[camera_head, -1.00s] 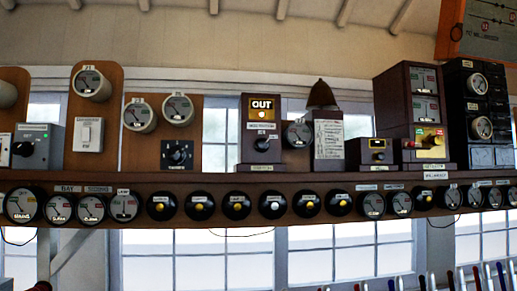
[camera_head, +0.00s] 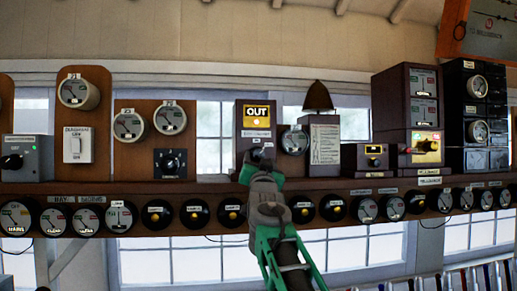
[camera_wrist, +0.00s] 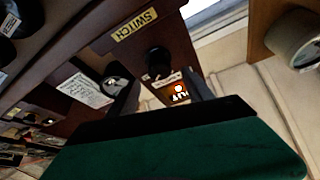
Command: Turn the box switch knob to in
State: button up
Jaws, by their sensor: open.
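The box switch is a dark wooden box (camera_head: 240,125) on the shelf, with a lit amber window (camera_head: 257,116) reading OUT. Its black knob (camera_wrist: 158,60) shows in the wrist view, between a "SWITCH" label (camera_wrist: 135,25) and the amber window (camera_wrist: 178,93), which appears upside down there. In the head view my gripper (camera_head: 260,167) is in front of the lower part of the box and largely hides the knob. In the wrist view my gripper (camera_wrist: 162,79) is open, its two dark fingers apart and pointing toward the knob, one to each side. I cannot tell whether they touch it.
A round dial (camera_head: 295,141) and a white notice card (camera_head: 325,144) stand close to the right of the box. A black rotary switch (camera_head: 170,163) is to its left. A row of round indicators lines the shelf front (camera_head: 400,183). Lever tops (camera_head: 460,279) show at bottom right.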

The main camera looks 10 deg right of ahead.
aim_at(258, 155)
jog(key=p+x, duration=0.3)
jog(key=x, duration=0.2)
jog(key=shift+a+r+p, duration=0.1)
jog(key=shift+r+p, duration=0.05)
jog(key=shift+p, duration=0.15)
jog(key=shift+w, duration=0.3)
jog(key=shift+c, duration=0.6)
grip_shut()
